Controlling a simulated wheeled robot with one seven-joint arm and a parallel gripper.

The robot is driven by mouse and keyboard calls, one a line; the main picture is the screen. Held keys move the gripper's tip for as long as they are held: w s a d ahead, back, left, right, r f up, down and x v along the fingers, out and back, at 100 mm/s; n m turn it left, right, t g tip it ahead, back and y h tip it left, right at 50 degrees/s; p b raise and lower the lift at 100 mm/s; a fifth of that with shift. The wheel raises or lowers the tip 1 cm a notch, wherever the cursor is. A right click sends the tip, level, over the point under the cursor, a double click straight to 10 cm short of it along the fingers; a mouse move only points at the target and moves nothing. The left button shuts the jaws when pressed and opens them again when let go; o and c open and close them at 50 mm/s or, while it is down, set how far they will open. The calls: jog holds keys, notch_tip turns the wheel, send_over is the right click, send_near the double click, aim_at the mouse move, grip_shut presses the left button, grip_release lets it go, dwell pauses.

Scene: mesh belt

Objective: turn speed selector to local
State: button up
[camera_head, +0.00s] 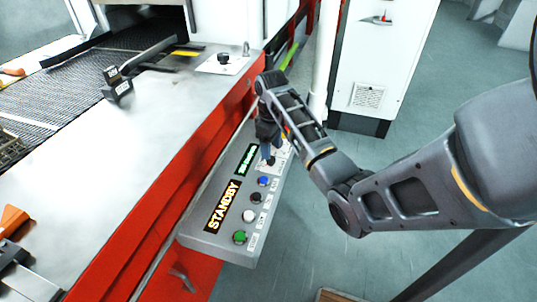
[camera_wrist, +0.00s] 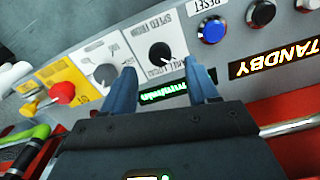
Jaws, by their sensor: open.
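The speed selector is a black knob (camera_wrist: 160,52) on a white plate marked "SPEED FROM", seen upside down in the wrist view. Its position lettering is too small to read surely, so I cannot tell its setting. My gripper (camera_wrist: 160,67) is open, with one blue finger on each side of the knob's lower edge. No contact shows and the depth is unclear. In the head view my gripper (camera_head: 268,158) points down at the far end of the grey control panel (camera_head: 205,240), hiding the knob there.
A grey knob (camera_wrist: 106,72) and a red mushroom button (camera_wrist: 62,92) on yellow lie left of the selector in the wrist view. A blue reset button (camera_wrist: 211,30) lies right. A STANDBY display (camera_head: 222,206) is lit. A white cabinet (camera_head: 378,60) stands behind.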

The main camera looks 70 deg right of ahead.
aim_at(271, 161)
jog(key=shift+f, duration=2.1)
jog(key=c, duration=1)
jog(key=shift+c, duration=0.2)
